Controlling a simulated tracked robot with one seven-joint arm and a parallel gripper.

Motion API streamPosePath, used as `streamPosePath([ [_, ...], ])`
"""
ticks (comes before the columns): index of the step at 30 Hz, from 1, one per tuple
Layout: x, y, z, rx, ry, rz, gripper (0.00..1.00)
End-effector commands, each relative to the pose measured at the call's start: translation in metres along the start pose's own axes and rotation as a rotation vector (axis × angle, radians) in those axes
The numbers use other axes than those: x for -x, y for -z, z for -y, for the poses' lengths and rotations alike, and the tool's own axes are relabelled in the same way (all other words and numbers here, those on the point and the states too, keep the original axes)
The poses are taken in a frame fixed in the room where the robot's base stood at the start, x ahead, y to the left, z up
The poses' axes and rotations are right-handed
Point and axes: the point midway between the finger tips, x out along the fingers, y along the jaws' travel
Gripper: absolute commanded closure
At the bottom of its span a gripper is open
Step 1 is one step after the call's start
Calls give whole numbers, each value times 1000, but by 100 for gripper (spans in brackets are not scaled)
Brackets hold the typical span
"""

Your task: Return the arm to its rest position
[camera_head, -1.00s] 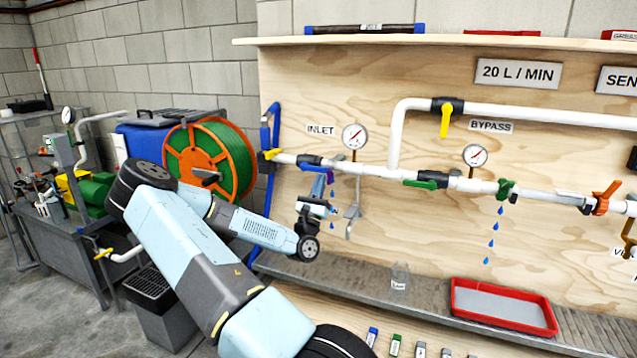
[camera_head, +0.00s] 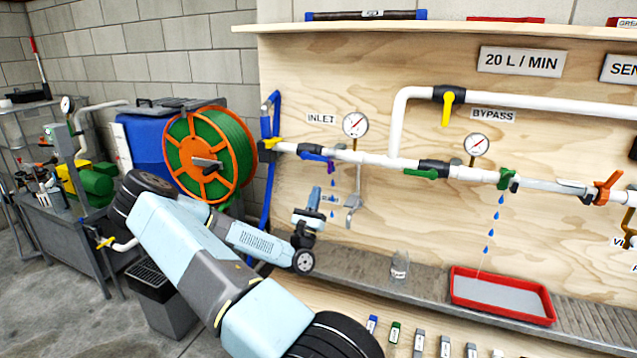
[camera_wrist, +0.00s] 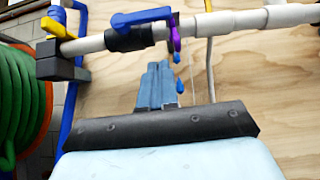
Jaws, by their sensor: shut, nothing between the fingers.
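My light blue arm (camera_head: 178,240) is folded across the lower left of the head view, with its end in front of the plywood panel (camera_head: 400,230). My gripper (camera_head: 314,199) points upward, below the blue-handled inlet valve (camera_head: 314,152) and apart from it. In the wrist view my gripper (camera_wrist: 157,85) shows as blue-grey fingers closed together, with nothing between them. The blue valve lever (camera_wrist: 142,16) on the white pipe is above and beyond the fingertips there.
Blue drops fall under the inlet and under the green valve (camera_head: 508,180). A clear glass (camera_head: 400,264) and a red tray (camera_head: 460,301) stand on the grey ledge (camera_head: 350,268). A green hose reel (camera_head: 210,160) is behind my arm. A dark bin (camera_head: 165,310) stands at lower left.

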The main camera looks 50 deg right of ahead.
Motion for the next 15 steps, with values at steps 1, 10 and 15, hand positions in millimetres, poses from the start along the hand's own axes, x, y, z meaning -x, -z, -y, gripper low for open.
streamPosePath([
  [1, 10, 1, -1, 2, -3, -3, 100],
  [10, 53, 0, -1, 0, -2, -2, 100],
  [15, 61, 0, -1, 0, 0, 0, 100],
])
